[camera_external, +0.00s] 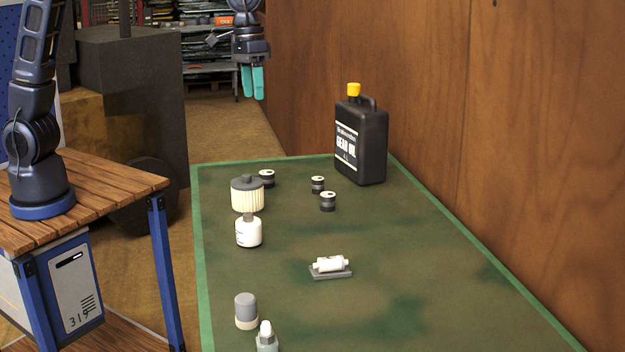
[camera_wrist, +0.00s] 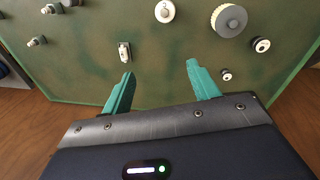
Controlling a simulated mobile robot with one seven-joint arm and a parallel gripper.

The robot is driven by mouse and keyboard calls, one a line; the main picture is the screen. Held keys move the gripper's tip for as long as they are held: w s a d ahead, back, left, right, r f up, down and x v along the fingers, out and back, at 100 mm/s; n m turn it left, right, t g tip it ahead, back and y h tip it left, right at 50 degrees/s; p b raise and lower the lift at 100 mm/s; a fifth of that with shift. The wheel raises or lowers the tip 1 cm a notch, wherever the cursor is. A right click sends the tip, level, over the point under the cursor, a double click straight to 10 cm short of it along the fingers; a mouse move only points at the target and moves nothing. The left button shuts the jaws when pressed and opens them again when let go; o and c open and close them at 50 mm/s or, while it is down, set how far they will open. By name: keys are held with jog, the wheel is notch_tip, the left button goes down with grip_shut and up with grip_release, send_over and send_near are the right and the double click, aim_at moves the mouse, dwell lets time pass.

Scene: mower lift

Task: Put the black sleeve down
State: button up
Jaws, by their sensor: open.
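Several small black cylinders with pale tops stand on the green mat. In the external view one (camera_external: 267,179) is behind the ribbed filter, and two more, a farther one (camera_external: 317,186) and a nearer one (camera_external: 327,202), stand in front of the jug. I cannot tell which of them, if any, is the black sleeve. In the wrist view two black-and-pale cylinders show, one at right (camera_wrist: 261,45) and a smaller-looking one (camera_wrist: 226,74) near the right finger. My gripper (camera_external: 252,96) hangs high beyond the mat's far edge. Its teal fingers (camera_wrist: 159,70) are apart, with nothing between them.
A black gear oil jug (camera_external: 361,145) stands at the back by the wooden wall. A ribbed filter (camera_external: 247,198), white bottle (camera_external: 249,232), small white roller on a grey base (camera_external: 331,264) and grey-topped cylinder (camera_external: 246,303) stand on the mat (camera_external: 430,290). Its right side is clear.

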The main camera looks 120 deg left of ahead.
jog(key=s+d+r+m+t, duration=0.1)
jog(key=s+d+r+m, duration=0.25)
jog(key=s+d, duration=0.5)
jog(key=s+d+r+m+t, duration=0.15)
jog(key=s+d+r, duration=0.25)
jog(key=s+d, duration=0.4)
jog(key=s+d+f+m, duration=0.2)
jog(key=s+d, duration=0.3)
jog(key=s, duration=0.4)
jog(key=s+d+f+m, duration=0.1)
jog(key=s+d+m, duration=0.3)
jog(key=s, duration=0.4)
jog(key=shift+s+d+f+t+y, duration=0.3)
jog(key=shift+s+d+f+t, duration=0.15)
jog(key=shift+d, duration=0.35)
jog(key=shift+o, duration=0.2)
jog(key=shift+o, duration=0.7)
jog(key=shift+w+r, duration=0.1)
jog(key=shift+w, duration=0.05)
